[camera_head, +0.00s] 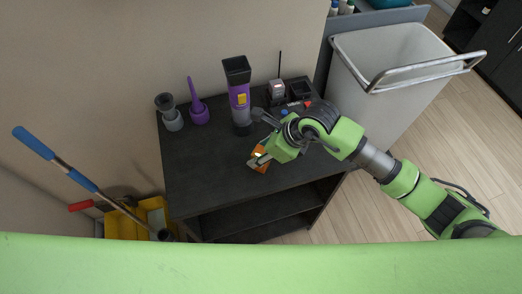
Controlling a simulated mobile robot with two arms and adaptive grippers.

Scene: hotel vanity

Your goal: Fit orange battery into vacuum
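The orange battery (263,168) lies at or just above the dark top of the vanity cabinet, near its middle. My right gripper (258,158) reaches down from the right, and its fingertips overlap the battery. The fingers cover part of the battery, so I cannot tell whether they are closed on it or only around it. The purple and black vacuum (239,97), with a yellow patch on its front, stands upright behind the gripper near the wall. My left gripper is not in view.
A purple attachment (200,114) and a grey one (173,120) stand at the cabinet's back left. Small items (277,90) crowd the back right. The cabinet top (205,170) is clear at front left. A white bin (390,55) stands right, a yellow mop bucket (118,223) left.

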